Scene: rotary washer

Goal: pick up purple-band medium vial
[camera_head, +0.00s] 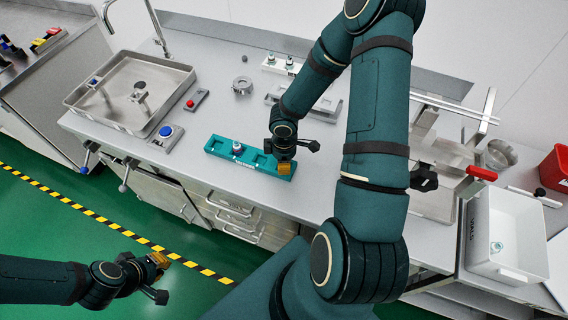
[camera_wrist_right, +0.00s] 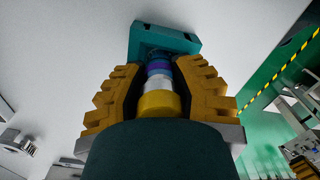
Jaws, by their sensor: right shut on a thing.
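The vial (camera_wrist_right: 158,84) in the right wrist view has a purple band, a white part and a wide yellow part nearest the camera. My right gripper (camera_wrist_right: 160,80) is shut on it, with an orange finger on each side. In the head view my right gripper (camera_head: 284,167) is over the right end of the teal rack (camera_head: 215,141) and hides the vial. I cannot tell whether the vial is clear of the rack. Another vial (camera_head: 238,148) stands in the rack's left part. My left gripper (camera_head: 157,262) is low over the floor, away from the bench; its opening is unclear.
A metal sink tray (camera_head: 168,73), a blue-button box (camera_head: 167,134) and a red-button box (camera_head: 195,100) are to the left. A white rack (camera_head: 283,64) with small vials stands behind. A white bin (camera_head: 481,235) and a red container (camera_head: 556,168) are at right. Bench left of the teal rack has bare room.

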